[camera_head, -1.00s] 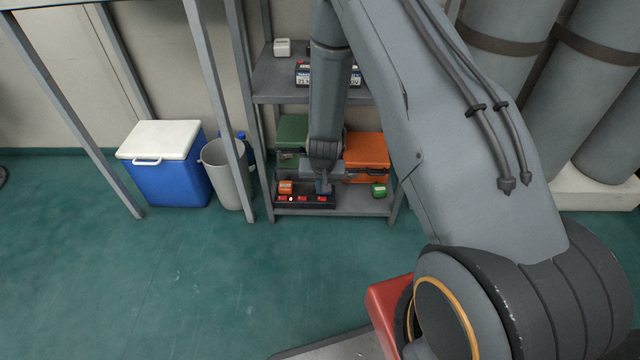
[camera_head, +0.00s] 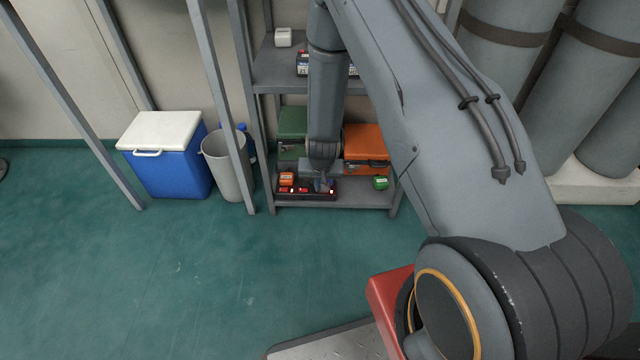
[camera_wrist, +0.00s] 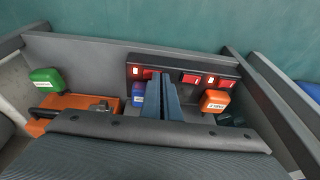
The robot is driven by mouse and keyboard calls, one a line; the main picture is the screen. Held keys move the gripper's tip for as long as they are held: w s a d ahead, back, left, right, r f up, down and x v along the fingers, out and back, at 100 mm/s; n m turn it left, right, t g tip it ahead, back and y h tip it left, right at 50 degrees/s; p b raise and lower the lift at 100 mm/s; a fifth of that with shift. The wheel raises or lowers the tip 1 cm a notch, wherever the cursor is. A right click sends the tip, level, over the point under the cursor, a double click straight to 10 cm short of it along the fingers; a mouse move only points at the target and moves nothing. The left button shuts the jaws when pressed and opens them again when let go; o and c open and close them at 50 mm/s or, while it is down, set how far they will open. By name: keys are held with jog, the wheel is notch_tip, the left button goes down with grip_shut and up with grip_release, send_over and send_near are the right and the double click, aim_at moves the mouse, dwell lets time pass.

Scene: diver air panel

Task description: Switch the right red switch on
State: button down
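The dark switch panel (camera_head: 311,195) sits at the front of the low shelf, with a row of red switches. The right red switch (camera_head: 331,191) is partly covered by my gripper (camera_head: 324,186). In the wrist view, turned around, this switch (camera_wrist: 149,74) is leftmost and shows a white patch beside its red part. My gripper's blue-grey fingers (camera_wrist: 163,78) are close together, empty, tips beside the right red switch. Whether they touch it is unclear.
An orange block (camera_wrist: 214,101) stands by the panel, close to my fingers. A blue item (camera_wrist: 138,94) is on their other side. A green block (camera_head: 380,183) and orange case (camera_head: 366,147) share the shelf. Shelf posts (camera_head: 243,105) flank it. Floor in front is clear.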

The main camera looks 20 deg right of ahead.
jog(key=shift+s+d+f, duration=0.1)
jog(key=shift+d+f, duration=0.05)
jog(key=shift+f, duration=0.05)
jog(key=shift+s+d, duration=0.2)
jog(key=shift+d, duration=0.55)
jog(key=shift+r+p, duration=0.1)
jog(key=shift+p, duration=0.2)
jog(key=shift+a+r+p, duration=0.1)
jog(key=shift+r+p, duration=0.35)
jog(key=shift+r, duration=0.05)
jog(key=w+p+v, duration=0.1)
jog(key=p+v, duration=0.5)
jog(key=v, duration=0.7)
jog(key=shift+p, duration=0.35)
jog(key=shift+w+a+r+b, duration=0.2)
jog(key=shift+w+a+b, duration=0.05)
jog(key=shift+b, duration=0.65)
